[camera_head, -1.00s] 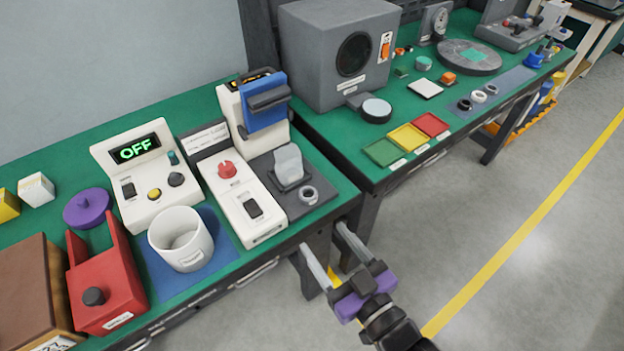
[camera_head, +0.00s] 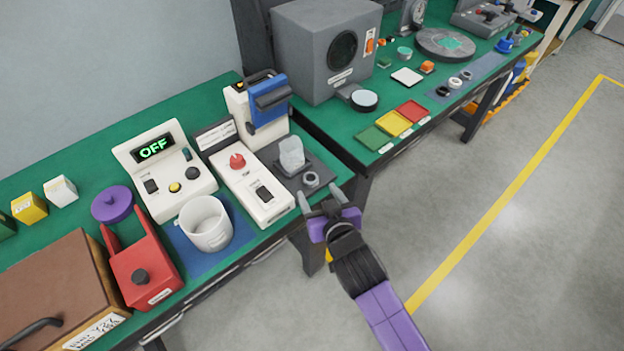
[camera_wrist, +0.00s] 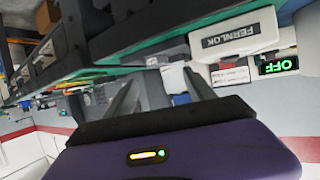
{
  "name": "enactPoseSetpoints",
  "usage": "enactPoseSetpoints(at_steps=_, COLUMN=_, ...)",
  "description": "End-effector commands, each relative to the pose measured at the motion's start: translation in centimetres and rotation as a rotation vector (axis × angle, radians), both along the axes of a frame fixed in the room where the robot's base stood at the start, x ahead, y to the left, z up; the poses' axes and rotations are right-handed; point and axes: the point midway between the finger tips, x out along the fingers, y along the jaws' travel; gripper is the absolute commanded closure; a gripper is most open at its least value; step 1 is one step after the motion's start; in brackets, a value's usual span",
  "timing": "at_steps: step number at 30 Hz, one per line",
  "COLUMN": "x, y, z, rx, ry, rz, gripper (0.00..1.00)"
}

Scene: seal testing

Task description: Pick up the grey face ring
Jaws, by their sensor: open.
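A small grey ring (camera_head: 311,179) sits on the dark plate (camera_head: 321,165) at the right end of the near bench, beside a translucent block (camera_head: 291,153). Several more small rings lie on the grey-blue mat of the far bench: a dark one (camera_head: 443,91), a white one (camera_head: 455,82) and a greyish one (camera_head: 467,75). I cannot tell for sure which is the face ring. My gripper (camera_head: 319,197) is open and empty, just in front of the near bench's edge, close to the ring on the plate. The wrist view shows both fingers apart (camera_wrist: 160,80).
A white unit with a red knob (camera_head: 237,162) and a white cup (camera_head: 206,222) stand left of the plate. A blue-and-white device (camera_head: 266,106) rises behind it. The far bench holds green, yellow and red trays (camera_head: 394,124). The floor at right is clear.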

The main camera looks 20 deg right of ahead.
Motion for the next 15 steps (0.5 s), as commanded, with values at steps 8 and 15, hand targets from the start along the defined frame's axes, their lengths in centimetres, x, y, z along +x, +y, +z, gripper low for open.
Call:
enactPoseSetpoints(at_steps=8, x=2.4, y=-0.2, z=-0.9, rx=0.002, ry=-0.001, rz=0.0, gripper=0.37)
enactPoseSetpoints(at_steps=15, x=4.9, y=-0.9, z=-2.0, rx=0.002, ry=-0.002, rz=0.0, gripper=0.37)
